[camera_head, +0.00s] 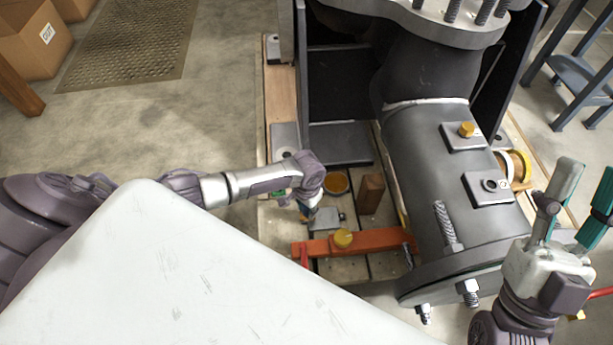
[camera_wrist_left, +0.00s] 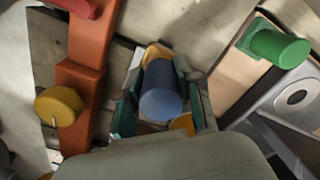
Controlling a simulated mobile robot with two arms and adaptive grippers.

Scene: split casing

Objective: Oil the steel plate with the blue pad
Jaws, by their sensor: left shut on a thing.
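My left gripper (camera_head: 306,206) is low over the wooden pallet, its fingers small and partly hidden in the head view. In the left wrist view, its teal fingers are shut on the blue pad (camera_wrist_left: 161,95), whose blue round handle faces the camera. A tan part shows at its far end. A small grey plate, seemingly the steel plate (camera_head: 328,222), lies on the pallet just under and beside the left gripper. I cannot tell whether the pad touches it. My right gripper (camera_head: 588,178) is open and empty at the right, its teal fingers apart.
An orange bar (camera_head: 375,241) with a yellow knob (camera_head: 342,238) lies in front of the plate. A brown block (camera_head: 371,194) and a round amber dish (camera_head: 336,183) stand behind it. The large dark casing (camera_head: 440,165) blocks the right side. A green knob (camera_wrist_left: 280,48) shows in the wrist view.

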